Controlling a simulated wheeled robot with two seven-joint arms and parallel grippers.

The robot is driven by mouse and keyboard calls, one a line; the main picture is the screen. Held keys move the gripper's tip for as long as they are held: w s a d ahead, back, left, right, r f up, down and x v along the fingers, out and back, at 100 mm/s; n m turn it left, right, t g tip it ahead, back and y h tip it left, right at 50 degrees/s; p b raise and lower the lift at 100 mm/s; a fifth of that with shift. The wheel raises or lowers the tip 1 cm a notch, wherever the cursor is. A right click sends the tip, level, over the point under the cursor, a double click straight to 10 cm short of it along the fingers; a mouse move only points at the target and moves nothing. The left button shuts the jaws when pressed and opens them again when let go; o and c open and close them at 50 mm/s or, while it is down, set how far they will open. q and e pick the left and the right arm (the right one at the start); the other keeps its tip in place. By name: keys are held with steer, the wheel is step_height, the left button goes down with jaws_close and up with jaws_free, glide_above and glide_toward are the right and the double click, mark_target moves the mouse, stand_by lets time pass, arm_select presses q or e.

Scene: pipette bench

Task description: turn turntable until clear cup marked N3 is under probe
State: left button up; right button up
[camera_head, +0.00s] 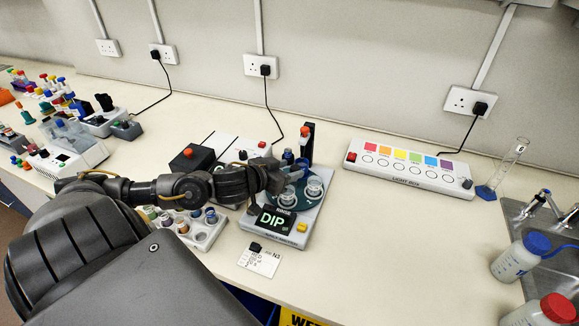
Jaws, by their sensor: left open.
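A small sampler with a teal turntable (302,201) stands in the middle of the bench. Clear cups stand on the turntable; one clear cup (314,188) is at its right and another (287,195) at its front left. I cannot read any marks on the cups. A dark upright post (307,141) with a blue part beside it rises at the back of the turntable; the probe tip is not clear. My left gripper (276,179) is open at the turntable's left edge, and it hides that side. Contact cannot be told. My right gripper is out of view.
A black screen reading DIP (273,219) and a yellow button (302,228) are on the sampler's front. A card marked N3 (259,260) lies before it. A vial rack (206,238) is at left, a light box (409,174) at right.

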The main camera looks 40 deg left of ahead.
arm_select(q)
steer(key=shift+w+f, duration=0.25)
steer(key=shift+w, duration=0.4)
